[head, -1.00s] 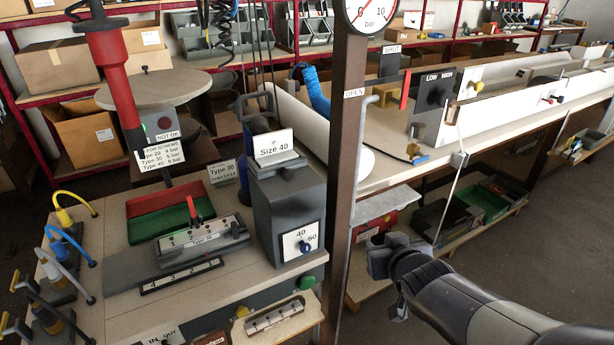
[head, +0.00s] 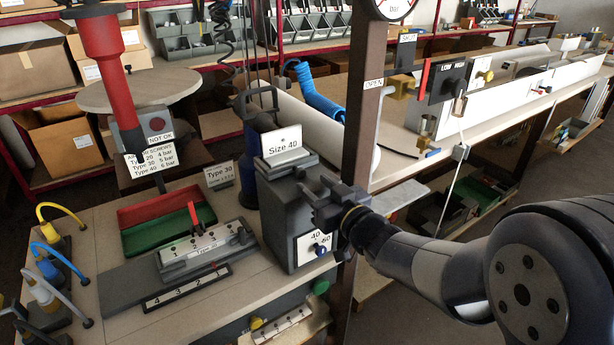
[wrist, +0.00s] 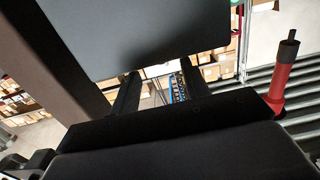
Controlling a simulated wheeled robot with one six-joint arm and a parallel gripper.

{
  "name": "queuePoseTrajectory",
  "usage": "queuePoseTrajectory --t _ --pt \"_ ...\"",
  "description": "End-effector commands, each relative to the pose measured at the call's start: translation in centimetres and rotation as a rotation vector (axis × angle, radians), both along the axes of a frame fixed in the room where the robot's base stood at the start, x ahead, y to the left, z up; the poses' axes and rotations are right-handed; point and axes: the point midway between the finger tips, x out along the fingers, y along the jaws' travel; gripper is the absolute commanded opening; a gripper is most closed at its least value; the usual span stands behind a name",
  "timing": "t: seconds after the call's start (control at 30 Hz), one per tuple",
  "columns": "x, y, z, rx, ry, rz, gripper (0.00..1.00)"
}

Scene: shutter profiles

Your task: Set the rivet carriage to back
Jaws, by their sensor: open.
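No part is labelled as the rivet carriage, so I cannot tell for sure which it is. A grey block marked 1, 2, 3 (head: 205,250) with a small red lever (head: 194,213) sits on a dark base plate (head: 125,288) on the bench. A number strip (head: 187,288) lies along its front. My gripper (head: 322,192) is open and empty beside the upper right of the grey Size 40 box (head: 285,205). In the wrist view its two fingers (wrist: 158,88) are apart, and a large dark grey surface (wrist: 150,35) fills the top.
A brown post (head: 365,130) stands just behind my gripper. A red hanging tool (head: 104,50) is at the left; it also shows in the wrist view (wrist: 284,80). A red and green tray (head: 160,220) lies behind the block. Hoses (head: 60,255) crowd the bench's left edge.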

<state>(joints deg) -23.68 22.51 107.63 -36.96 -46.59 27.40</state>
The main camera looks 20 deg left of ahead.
Motion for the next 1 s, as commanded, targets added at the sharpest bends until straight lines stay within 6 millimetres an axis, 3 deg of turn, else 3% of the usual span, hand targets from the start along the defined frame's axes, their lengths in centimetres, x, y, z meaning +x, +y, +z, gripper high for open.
queuePoseTrajectory --t 0.3,0.67,1.0 --pt "2.6 3.1 0.0 -0.001 0.000 0.000 0.44" --pt "2.9 3.3 0.0 -0.001 0.000 -0.001 0.43" --pt "2.8 3.3 0.0 -0.001 0.000 -0.001 0.15"
